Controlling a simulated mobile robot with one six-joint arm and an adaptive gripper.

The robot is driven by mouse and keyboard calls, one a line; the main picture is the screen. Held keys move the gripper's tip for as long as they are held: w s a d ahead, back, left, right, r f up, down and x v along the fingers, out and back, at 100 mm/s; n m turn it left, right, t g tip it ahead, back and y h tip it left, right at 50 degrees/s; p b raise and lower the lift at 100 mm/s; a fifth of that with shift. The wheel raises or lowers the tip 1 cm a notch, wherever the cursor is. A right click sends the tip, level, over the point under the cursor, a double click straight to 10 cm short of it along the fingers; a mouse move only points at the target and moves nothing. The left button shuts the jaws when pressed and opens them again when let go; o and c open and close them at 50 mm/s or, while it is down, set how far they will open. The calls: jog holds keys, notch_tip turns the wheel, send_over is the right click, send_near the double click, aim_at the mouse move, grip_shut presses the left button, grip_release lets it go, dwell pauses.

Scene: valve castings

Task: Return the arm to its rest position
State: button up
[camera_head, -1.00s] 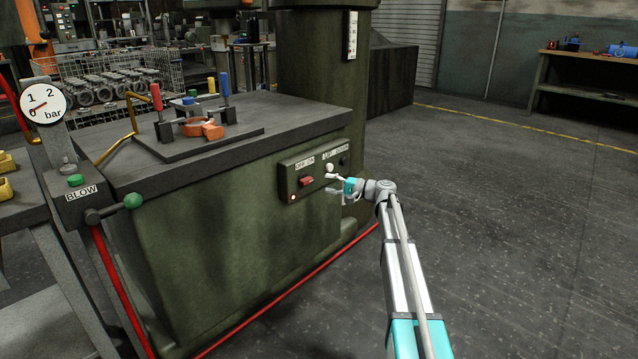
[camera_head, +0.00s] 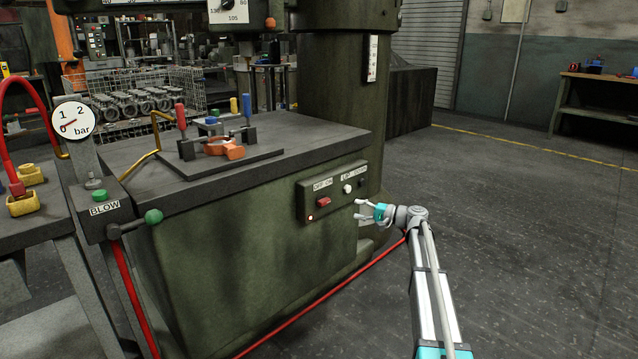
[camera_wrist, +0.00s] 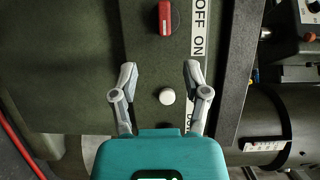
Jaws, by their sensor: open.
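My gripper (camera_head: 362,209) is open and empty in the head view, just in front of and to the right of the control panel (camera_head: 309,204) on the green machine. My arm reaches up to it from the bottom right. In the wrist view, the open fingers (camera_wrist: 158,78) frame a white round button (camera_wrist: 167,96) on the panel, with a gap visible around it. The white button also shows in the head view (camera_head: 348,188), up and left of the gripper. A red switch (camera_head: 323,202) labelled OFF ON sits left of that button.
An orange casting (camera_head: 229,151) sits in a fixture on the machine table (camera_head: 310,133). A blow station with a pressure gauge (camera_head: 73,119) and green-knobbed lever (camera_head: 153,216) stands at the left. A wire basket (camera_head: 186,97) of castings is behind. Open floor (camera_head: 530,230) lies to the right.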

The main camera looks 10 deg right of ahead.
jog(key=s+a+f+n+g+h+p, duration=0.25)
jog(key=s+a, duration=0.35)
jog(key=s, duration=0.3)
jog(key=s+a+f+n+g+h+p, duration=0.15)
jog(key=s+a+g+h+p, duration=0.35)
jog(key=s, duration=0.5)
jog(key=s+n+g+h+p, duration=0.2)
jog(key=s+h+p, duration=0.5)
jog(key=s, duration=1.4)
notch_tip(320, 180, up, 38)
jog(key=p, duration=3.7)
jog(key=shift+w+d+h, duration=0.15)
jog(key=shift+d+h, duration=0.2)
jog(key=shift+d, duration=0.1)
jog(key=shift+f, duration=0.1)
